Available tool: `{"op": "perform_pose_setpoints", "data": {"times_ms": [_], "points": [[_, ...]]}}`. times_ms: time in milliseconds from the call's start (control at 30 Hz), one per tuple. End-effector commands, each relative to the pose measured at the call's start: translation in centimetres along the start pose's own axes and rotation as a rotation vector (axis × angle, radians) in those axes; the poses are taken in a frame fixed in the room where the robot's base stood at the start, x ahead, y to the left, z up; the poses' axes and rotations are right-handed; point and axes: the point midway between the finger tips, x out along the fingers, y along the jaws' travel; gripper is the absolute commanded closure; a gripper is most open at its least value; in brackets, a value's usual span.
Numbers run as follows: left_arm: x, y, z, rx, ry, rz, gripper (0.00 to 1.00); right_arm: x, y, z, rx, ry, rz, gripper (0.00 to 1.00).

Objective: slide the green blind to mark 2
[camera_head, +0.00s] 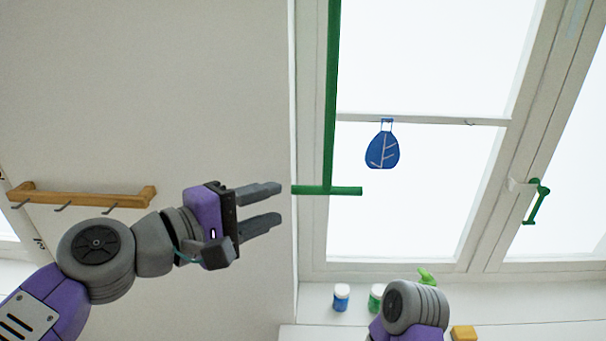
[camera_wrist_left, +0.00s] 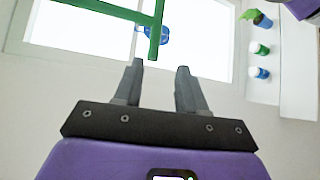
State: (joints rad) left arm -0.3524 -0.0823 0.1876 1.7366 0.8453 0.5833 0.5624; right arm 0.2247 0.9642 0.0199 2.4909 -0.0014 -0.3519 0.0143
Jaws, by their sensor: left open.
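The green blind handle shows in the head view as a long upright green bar (camera_head: 331,100) with a short green crossbar (camera_head: 345,190) at its lower end, in front of the window. My left gripper (camera_head: 281,206) is open and empty, with its fingers pointing right, close to the crossbar's left end. In the left wrist view the crossbar (camera_wrist_left: 155,38) points toward the space between the fingertips (camera_wrist_left: 160,66); I cannot tell whether it touches them. No numbered mark is legible. The right arm's link shows at the bottom of the head view; its gripper is out of view.
A blue leaf-patterned ornament (camera_head: 383,150) hangs at the window. A blue jar (camera_head: 341,297), a green jar (camera_head: 376,297) and a yellow block (camera_head: 463,333) stand below. A wooden hook rack (camera_head: 85,195) is on the left wall. A green window handle (camera_head: 537,202) is at right.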

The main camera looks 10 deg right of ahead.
Motion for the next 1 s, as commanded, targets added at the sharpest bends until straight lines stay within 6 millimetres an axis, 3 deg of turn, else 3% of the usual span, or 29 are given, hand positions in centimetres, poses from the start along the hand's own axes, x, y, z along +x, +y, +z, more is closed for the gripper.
{"op": "perform_pose_setpoints", "data": {"times_ms": [167, 400, 600, 933, 1000], "points": [[0.6, 1.0, 0.9, -0.003, -0.018, 0.015, 0.59, -0.4, -0.1, 0.0, 0.0, 0.0, 0.0, 0.0], [4.5, 1.1, 0.9, -0.002, -0.017, 0.013, 0.59, -1.2, -0.4, 0.1, 0.0, 0.0, 0.0, 0.0], [6.7, 1.1, 0.8, -0.001, -0.014, 0.015, 0.59, -1.6, -0.6, 0.1, 0.0, 0.0, 0.0, 0.0], [7.1, 1.0, 0.8, 0.0, -0.012, 0.015, 0.59, -1.6, -0.6, 0.1, 0.0, 0.0, 0.0, 0.0], [7.1, 1.0, 0.8, 0.0, -0.012, 0.015, 0.69, -1.6, -0.6, 0.1, 0.0, 0.0, 0.0, 0.0]]}}
